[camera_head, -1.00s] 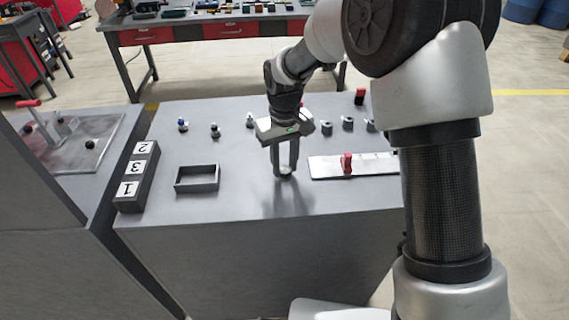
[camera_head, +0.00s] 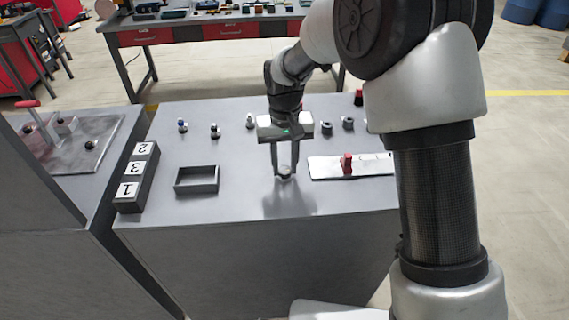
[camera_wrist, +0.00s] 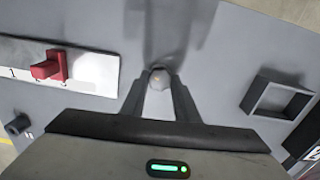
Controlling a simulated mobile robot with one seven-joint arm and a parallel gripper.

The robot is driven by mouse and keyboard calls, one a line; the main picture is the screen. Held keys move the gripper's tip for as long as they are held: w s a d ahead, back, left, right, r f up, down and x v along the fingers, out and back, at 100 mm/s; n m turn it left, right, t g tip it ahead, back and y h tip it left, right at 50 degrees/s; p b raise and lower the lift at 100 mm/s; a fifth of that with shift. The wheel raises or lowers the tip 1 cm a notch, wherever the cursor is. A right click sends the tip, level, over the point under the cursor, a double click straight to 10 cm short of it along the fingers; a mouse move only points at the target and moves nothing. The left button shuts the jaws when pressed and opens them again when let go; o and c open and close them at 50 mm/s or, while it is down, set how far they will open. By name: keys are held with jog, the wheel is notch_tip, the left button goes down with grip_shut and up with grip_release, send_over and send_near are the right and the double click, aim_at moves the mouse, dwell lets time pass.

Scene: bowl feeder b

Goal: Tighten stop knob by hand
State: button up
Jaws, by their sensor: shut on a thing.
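The stop knob (camera_wrist: 160,78) is a small, round, greyish knob on the grey cabinet top. It also shows in the head view (camera_head: 285,171), near the front edge of the top. My gripper (camera_head: 286,170) points down at it, with one finger on each side. In the wrist view my gripper (camera_wrist: 159,82) is shut on the knob, and the fingertips hide part of its sides. Its threads and any gap beneath it cannot be made out.
A white scale plate (camera_head: 328,168) with a red slider (camera_head: 346,163) lies right of the gripper. An open dark tray (camera_head: 197,179) and a numbered block (camera_head: 136,178) stand to the left. Several small knobs line the back. Bare surface surrounds the stop knob.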

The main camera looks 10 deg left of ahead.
aim_at(285, 169)
jog(key=o, duration=1)
jog(key=shift+o, duration=0.2)
jog(key=shift+r, duration=0.15)
notch_tip(285, 169, up, 17)
jog(key=p, duration=0.1)
jog(key=shift+r+p, duration=0.15)
jog(key=shift+p, duration=0.15)
jog(key=s+d+r+m+t+p, duration=0.1)
jog(key=s+d+r+p, duration=0.25)
jog(key=d+r, duration=0.45)
jog(key=s+d+r+m+t+p, duration=0.1)
jog(key=s+d+r+t+p, duration=0.1)
jog(key=s+d, duration=0.5)
jog(key=s+d+r+m+t+p, duration=0.1)
jog(key=s+d+r+t+p, duration=0.1)
jog(key=s+d, duration=0.6)
jog(key=s+r, duration=0.1)
jog(key=s, duration=0.2)
jog(key=shift+s+d+m+t, duration=0.25)
jog(key=shift+m+t, duration=0.05)
